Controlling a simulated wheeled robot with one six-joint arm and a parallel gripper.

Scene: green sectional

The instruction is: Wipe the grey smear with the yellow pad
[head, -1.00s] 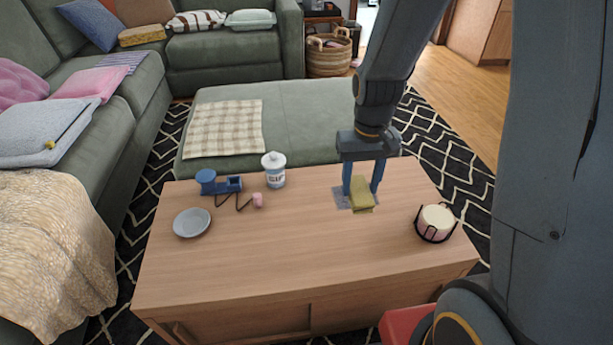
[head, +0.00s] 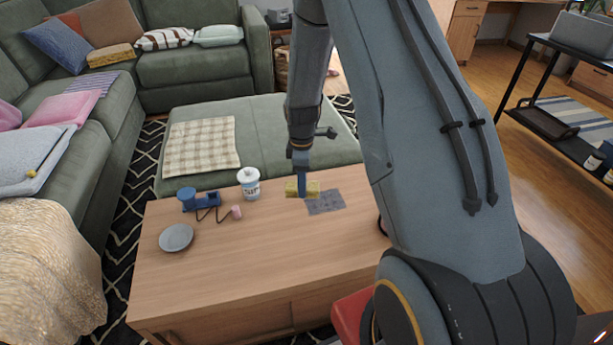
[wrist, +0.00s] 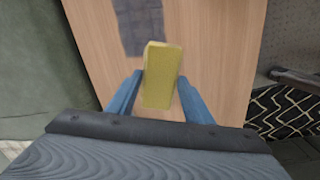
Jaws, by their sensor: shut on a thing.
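The yellow pad (head: 312,188) is at the far side of the wooden coffee table (head: 230,270), by the left edge of the grey smear (head: 326,203). My gripper (head: 302,190) is shut on the pad, with one finger in front of it. In the wrist view my gripper (wrist: 160,80) has a blue finger on each side of the pad (wrist: 160,82). The smear (wrist: 140,25) shows there just beyond the pad's far end. Whether the pad touches the tabletop I cannot tell. The smear is a dark, patchy rectangle.
Farther left are a blue object (head: 203,201), a small pink piece (head: 236,212) and a grey plate (head: 176,237). The table's front middle is clear. My arm hides its right end.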

